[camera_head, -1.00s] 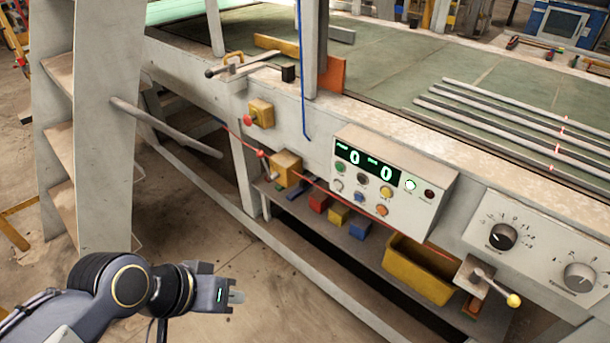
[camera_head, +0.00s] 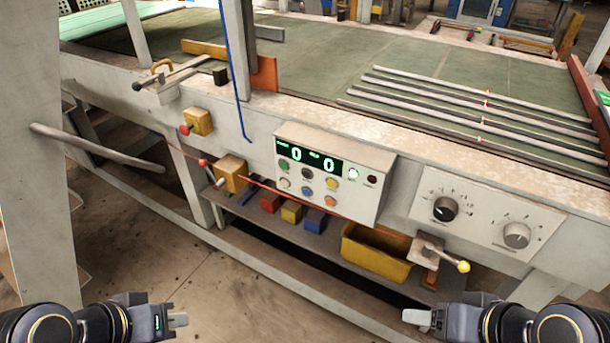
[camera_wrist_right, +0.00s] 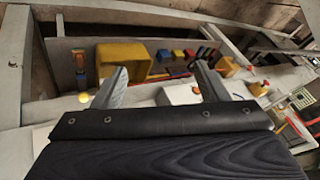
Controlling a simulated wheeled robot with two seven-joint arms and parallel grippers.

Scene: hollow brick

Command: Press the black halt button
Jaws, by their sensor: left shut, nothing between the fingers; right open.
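The black button (camera_head: 307,173) sits in the upper row of the white control panel (camera_head: 377,192), between a green button (camera_head: 284,165) and a yellow button (camera_head: 332,184). My left gripper (camera_head: 179,320) is shut and empty at the lower left, well apart from the panel. My right gripper (camera_head: 415,317) is at the lower right, also apart from the panel. In the right wrist view its two fingers (camera_wrist_right: 161,80) are spread with nothing between them. The black button cannot be made out there.
A red cord runs in front of the panel from a yellow box (camera_head: 231,173). A lever with a yellow knob (camera_head: 462,266) sticks out at the right. A dial panel (camera_head: 480,215) is beside it. A yellow bin (camera_head: 375,254) is on the shelf below. A grey post (camera_head: 40,220) stands left.

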